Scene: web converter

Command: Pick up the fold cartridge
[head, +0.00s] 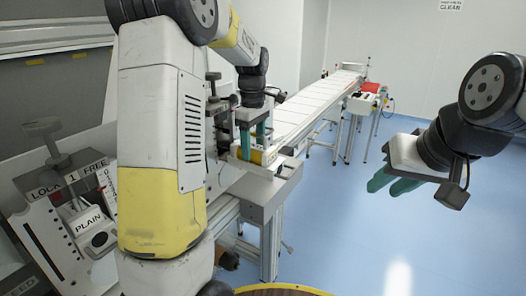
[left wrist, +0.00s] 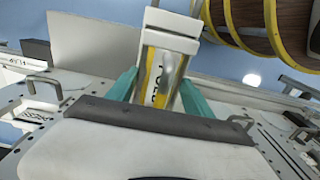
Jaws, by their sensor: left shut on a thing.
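The fold cartridge (head: 262,157) is a yellow and white block at the near end of the machine bed, partly hidden by my fingers. My left gripper (head: 253,138) points down onto it, with one teal finger on each side. In the left wrist view the cartridge (left wrist: 160,73) shows yellow edges and dark lettering. There my left gripper (left wrist: 158,92) is shut on it. I cannot tell whether the cartridge still touches the bed. My right gripper (head: 394,182) hangs at the right over open floor, with nothing seen in it; its finger gap is unclear.
A white conveyor (head: 315,100) runs away to the back, with a red item (head: 371,87) beside it. A unit with a "PLAIN" label (head: 88,224) stands at the left. Blue floor is free at the right.

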